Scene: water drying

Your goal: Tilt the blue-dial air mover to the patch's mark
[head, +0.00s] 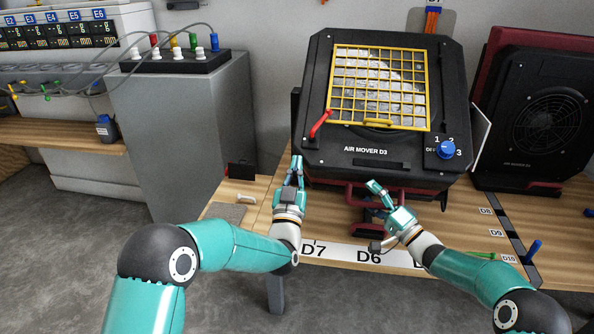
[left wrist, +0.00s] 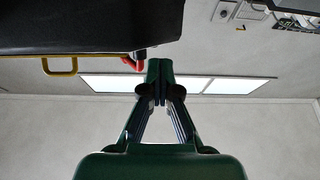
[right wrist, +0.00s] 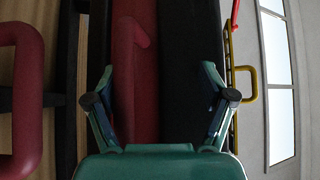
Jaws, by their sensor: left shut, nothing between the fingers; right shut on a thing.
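The blue-dial air mover (head: 318,75) is a black box labelled AIR MOVER D3, with a yellow grille and a blue dial (head: 446,149). Its grille faces up and toward me, so it leans back. A red lever (head: 320,124) sits at its left side and also shows in the left wrist view (left wrist: 130,62). My left gripper (head: 296,168) is shut and empty by the lower left corner. My right gripper (head: 376,188) is shut on the lower front of the air mover; its fingers straddle dark red and black parts in the right wrist view (right wrist: 160,85).
A second black air mover (head: 540,115) stands at the right. The wooden bench (head: 470,225) carries labels D6 to D10 along its edges and a blue peg (head: 533,250). A grey cabinet (head: 185,140) stands at the left. Some bench is bare at the front left.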

